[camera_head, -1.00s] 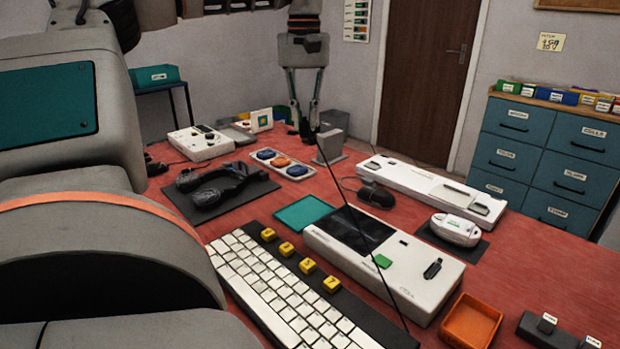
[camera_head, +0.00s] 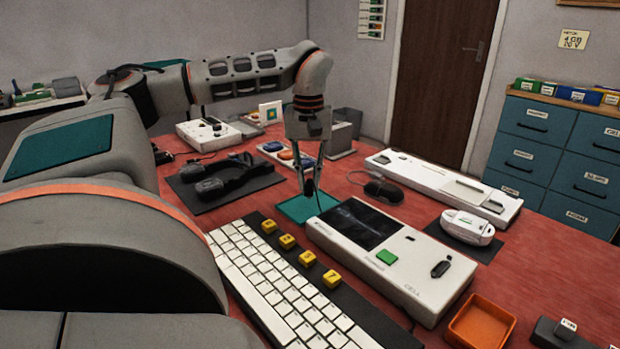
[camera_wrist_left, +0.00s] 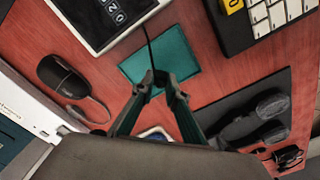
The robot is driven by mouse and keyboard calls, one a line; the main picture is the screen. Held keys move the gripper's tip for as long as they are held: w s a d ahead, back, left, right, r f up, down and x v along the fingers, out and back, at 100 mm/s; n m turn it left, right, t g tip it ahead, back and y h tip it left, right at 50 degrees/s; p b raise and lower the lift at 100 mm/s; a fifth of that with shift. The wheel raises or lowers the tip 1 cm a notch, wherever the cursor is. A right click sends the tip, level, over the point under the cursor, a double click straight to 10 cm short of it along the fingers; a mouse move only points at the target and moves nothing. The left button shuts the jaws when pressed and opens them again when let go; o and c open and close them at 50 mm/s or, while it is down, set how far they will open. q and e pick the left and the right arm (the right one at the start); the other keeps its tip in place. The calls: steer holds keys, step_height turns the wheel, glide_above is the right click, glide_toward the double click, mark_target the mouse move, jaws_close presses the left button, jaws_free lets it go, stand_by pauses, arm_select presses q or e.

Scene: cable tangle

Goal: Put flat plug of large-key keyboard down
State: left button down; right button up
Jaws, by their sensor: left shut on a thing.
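My left gripper (camera_head: 308,186) is shut on a small dark plug (camera_head: 309,190), low at the teal mat (camera_head: 292,210). I cannot tell whether the plug touches the mat. In the left wrist view my fingertips (camera_wrist_left: 156,82) are close together in front of the teal mat (camera_wrist_left: 176,50), and a black cable (camera_wrist_left: 147,42) runs away from them. The fingers largely hide the plug. The large-key keyboard (camera_head: 262,278), with cream keys and several yellow ones, lies in front of the mat. My right gripper is not in view.
A white device with a dark screen (camera_head: 390,262) stands right of the mat. A headset (camera_head: 222,182) lies on a dark mat to the left. A black mouse (camera_head: 384,191) and a long white unit (camera_head: 440,188) are behind. An orange tray (camera_head: 482,322) is at front right.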

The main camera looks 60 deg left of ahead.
arm_select(q)
steer(key=shift+f, duration=0.75)
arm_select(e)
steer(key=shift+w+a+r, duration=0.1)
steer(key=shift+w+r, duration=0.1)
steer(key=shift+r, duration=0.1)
arm_select(q)
steer(key=shift+f, duration=0.1)
steer(key=c, duration=2)
jaws_free()
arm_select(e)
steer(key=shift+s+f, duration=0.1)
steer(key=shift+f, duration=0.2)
